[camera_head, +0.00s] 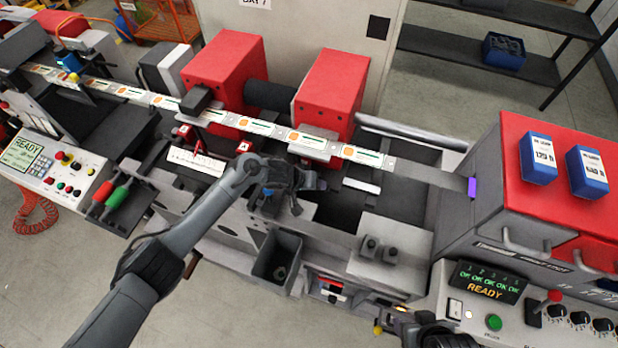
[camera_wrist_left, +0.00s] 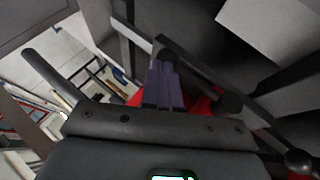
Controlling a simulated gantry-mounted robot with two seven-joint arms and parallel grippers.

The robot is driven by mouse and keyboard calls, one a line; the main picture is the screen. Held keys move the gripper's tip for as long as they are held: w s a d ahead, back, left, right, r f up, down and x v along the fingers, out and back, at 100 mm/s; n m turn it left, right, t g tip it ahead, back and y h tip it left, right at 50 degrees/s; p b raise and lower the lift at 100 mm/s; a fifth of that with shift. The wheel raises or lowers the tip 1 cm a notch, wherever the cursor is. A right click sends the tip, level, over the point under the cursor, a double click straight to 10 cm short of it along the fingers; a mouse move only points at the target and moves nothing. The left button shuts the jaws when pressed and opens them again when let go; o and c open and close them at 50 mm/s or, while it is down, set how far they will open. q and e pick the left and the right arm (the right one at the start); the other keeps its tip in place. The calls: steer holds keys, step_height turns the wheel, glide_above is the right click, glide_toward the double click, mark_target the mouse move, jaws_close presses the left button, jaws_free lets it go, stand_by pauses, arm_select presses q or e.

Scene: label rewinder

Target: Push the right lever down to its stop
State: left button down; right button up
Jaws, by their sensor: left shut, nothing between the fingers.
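My left gripper (camera_head: 312,183) is over the middle of the machine, just in front of the label strip (camera_head: 315,142). Its purple-grey fingers (camera_wrist_left: 163,85) are together and hold nothing. In the left wrist view a dark bar with a round knob (camera_wrist_left: 299,160) slants past the fingers, and a dark rod (camera_wrist_left: 52,78) lies to the left. I cannot tell whether either is the right lever, nor whether the fingers touch anything. Two small red-topped parts (camera_head: 243,147) stand left of the gripper. My right gripper (camera_head: 398,318) is partly visible at the bottom edge; its fingers are unclear.
Two red blocks (camera_head: 332,85) stand behind the strip. A grey open bin (camera_head: 275,262) is in front. A red-topped cabinet (camera_head: 560,170) and control panel (camera_head: 480,285) are at the right.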

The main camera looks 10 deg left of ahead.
arm_select(q)
steer(key=shift+d+f, duration=0.2)
steer(key=shift+f, duration=0.3)
steer(key=shift+s+f, duration=0.15)
steer(key=shift+f, duration=0.05)
steer(key=d+r+p+v, duration=0.1)
steer(key=p+v, duration=0.4)
steer(key=v, duration=0.9)
steer(key=shift+d+r, duration=0.4)
steer(key=shift+d, duration=0.2)
